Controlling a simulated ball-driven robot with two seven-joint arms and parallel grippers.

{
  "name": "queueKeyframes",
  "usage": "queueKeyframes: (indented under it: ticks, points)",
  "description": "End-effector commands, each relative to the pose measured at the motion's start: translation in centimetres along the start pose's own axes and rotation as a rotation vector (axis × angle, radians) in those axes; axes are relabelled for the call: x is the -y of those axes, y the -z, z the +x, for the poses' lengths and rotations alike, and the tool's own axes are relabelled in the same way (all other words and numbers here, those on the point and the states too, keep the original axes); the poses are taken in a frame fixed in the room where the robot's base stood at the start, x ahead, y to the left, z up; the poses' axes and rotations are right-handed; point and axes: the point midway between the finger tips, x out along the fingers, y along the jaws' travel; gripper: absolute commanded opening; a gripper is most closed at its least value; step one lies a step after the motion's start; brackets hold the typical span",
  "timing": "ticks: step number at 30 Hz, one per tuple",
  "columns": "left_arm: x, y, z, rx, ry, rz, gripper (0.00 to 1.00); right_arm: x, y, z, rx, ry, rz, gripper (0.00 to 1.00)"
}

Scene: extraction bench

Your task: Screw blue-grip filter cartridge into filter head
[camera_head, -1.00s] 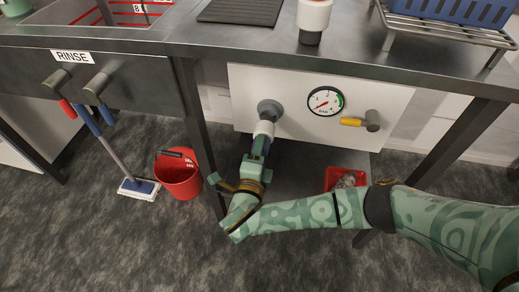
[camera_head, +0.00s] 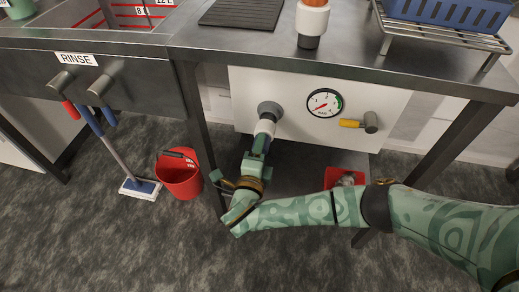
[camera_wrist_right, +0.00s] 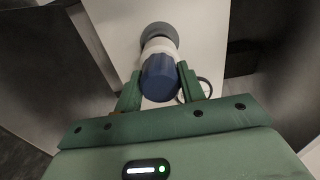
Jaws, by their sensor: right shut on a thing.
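The filter cartridge has a white body (camera_head: 264,127) and a blue grip (camera_wrist_right: 160,80). The grey filter head (camera_head: 269,109) sits on the white panel; it also shows at the top of the right wrist view (camera_wrist_right: 157,34). The cartridge's far end is at the head, in line with it; the thread is hidden, so I cannot tell how deep it sits. My right gripper (camera_head: 259,143) is shut on the blue grip, one finger on each side, also seen in the right wrist view (camera_wrist_right: 160,75). My left gripper is not in view.
A pressure gauge (camera_head: 324,102) and a yellow-handled valve (camera_head: 357,123) are right of the head. Another white cartridge with an orange grip (camera_head: 311,18) stands on the counter. A red bucket (camera_head: 180,178), a mop (camera_head: 140,187) and a red tray (camera_head: 331,177) are below.

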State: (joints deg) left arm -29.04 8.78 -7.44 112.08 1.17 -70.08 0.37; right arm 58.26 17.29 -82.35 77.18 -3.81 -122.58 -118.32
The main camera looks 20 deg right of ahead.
Motion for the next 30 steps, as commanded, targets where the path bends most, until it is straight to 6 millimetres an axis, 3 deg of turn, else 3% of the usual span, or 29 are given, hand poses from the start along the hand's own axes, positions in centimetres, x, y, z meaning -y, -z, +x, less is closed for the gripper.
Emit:
queueKeyframes:
  ticks: [30]
  points:
    - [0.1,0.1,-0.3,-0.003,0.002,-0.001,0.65,0.1,0.0,2.5,0.0,0.002,0.0,0.12]
